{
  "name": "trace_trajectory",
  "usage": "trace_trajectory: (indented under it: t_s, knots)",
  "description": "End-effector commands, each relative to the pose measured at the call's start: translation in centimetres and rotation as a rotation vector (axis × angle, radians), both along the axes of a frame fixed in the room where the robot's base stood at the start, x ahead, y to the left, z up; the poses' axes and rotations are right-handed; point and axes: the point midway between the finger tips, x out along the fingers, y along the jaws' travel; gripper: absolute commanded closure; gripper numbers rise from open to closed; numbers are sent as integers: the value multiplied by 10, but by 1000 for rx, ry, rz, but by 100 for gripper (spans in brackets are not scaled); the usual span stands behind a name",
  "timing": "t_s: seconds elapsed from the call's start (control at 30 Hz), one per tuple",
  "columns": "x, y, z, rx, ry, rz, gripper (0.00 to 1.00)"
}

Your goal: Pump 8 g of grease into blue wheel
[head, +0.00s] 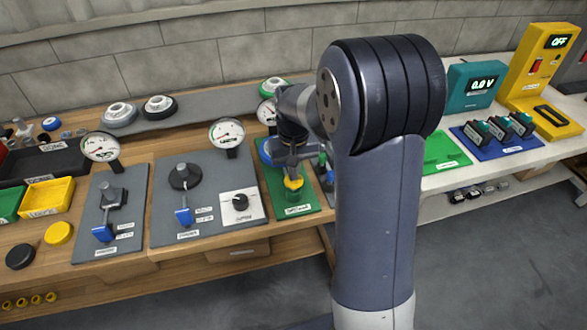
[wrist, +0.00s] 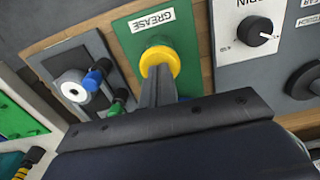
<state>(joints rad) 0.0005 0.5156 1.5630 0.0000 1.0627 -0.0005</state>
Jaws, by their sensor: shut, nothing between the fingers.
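The grease pump stands on a green plate (head: 297,209) marked GREASE. Its yellow round top (head: 293,184) sits on a green body (head: 293,196); the top also shows in the wrist view (wrist: 160,60). My gripper (head: 292,174) is shut and empty, pointing down with its fingertips at the yellow top; I cannot tell if they touch it. A blue round thing (head: 264,152), perhaps the blue wheel, shows at the back of the green plate in the head view, partly hidden by my gripper. I see no reading of grease amount.
Left of the pump is a grey plate with a dial knob (head: 240,203) and a blue-handled lever (head: 184,216). Grey (head: 119,114), black (head: 160,106) and green (head: 273,87) wheels lie on the back shelf. A gauge (head: 227,133) stands close left.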

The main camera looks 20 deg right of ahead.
Motion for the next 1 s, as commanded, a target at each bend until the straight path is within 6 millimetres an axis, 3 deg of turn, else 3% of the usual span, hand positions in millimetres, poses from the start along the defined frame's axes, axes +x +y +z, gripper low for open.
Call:
trace_trajectory:
  t_s: [0.03, 0.5, 0.7, 1.0]
  knots:
    - [-1, 0, 15, 0, 0, 0, 100]
    - [0, 0, 105, 0, -8, 0, 100]
    - [0, 0, 121, 0, -7, 0, 100]
    - [0, 0, 122, 0, -6, 0, 100]
